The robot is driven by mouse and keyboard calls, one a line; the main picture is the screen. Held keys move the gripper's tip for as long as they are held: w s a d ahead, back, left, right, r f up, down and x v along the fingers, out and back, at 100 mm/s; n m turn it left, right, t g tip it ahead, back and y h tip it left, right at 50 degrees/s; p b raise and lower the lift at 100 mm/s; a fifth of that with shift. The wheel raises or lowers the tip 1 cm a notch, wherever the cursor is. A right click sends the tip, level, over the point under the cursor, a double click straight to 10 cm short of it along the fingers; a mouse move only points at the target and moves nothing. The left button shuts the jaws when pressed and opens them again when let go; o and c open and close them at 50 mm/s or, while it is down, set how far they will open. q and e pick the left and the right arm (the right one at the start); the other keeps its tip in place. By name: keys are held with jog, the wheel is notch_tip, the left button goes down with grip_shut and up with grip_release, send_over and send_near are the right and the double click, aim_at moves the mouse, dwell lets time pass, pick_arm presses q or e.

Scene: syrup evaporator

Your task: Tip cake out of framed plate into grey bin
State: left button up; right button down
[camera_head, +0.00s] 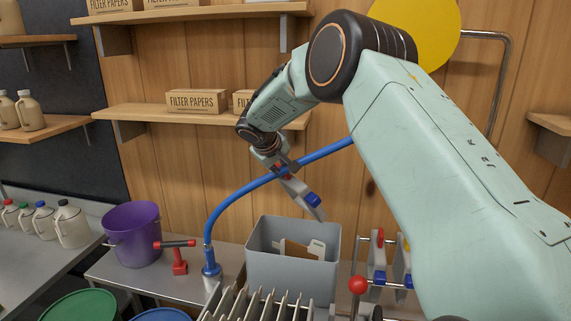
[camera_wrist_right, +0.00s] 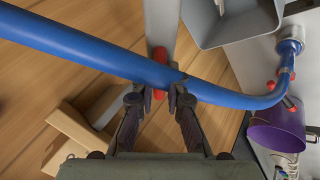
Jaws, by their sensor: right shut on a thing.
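My right gripper (camera_head: 278,168) is shut on the red grip of a narrow grey framed plate (camera_head: 301,197), which has a blue corner piece. The plate hangs tilted, its lower end above and slightly right of the open grey bin (camera_head: 262,272). In the right wrist view, the right gripper's fingers (camera_wrist_right: 158,95) close about the red grip, and the plate (camera_wrist_right: 160,22) extends away from them. I cannot make out any cake on the plate. A tan and whitish shape shows inside the bin; I cannot tell what it is. My left gripper is not in view.
A blue hose (camera_head: 232,194) arches past the right gripper and crosses close to its fingers in the wrist view. A purple bucket (camera_head: 132,236) and red valve (camera_head: 179,262) stand left of the bin. Several grey plates (camera_head: 262,306) stand in front; racked plates (camera_head: 377,262) stand right.

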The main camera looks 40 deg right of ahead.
jog(key=shift+w+y, duration=0.1)
jog(key=shift+y, duration=0.3)
jog(key=d+r+y+p, duration=0.1)
jog(key=p, duration=0.2)
jog(key=shift+p, duration=0.35)
jog(key=shift+d+r+y+p, duration=0.45)
jog(key=shift+d+y+p, duration=0.3)
jog(key=shift+p, duration=0.4)
jog(key=shift+s+d+r+m+y, duration=0.25)
jog(key=shift+d+m+y, duration=0.1)
jog(key=shift+d, duration=0.15)
jog(key=shift+d+r+y, duration=0.2)
jog(key=shift+d+y, duration=0.5)
jog(key=shift+d+r+t+y, duration=0.3)
jog(key=shift+d+y, duration=0.05)
jog(key=shift+y, duration=0.05)
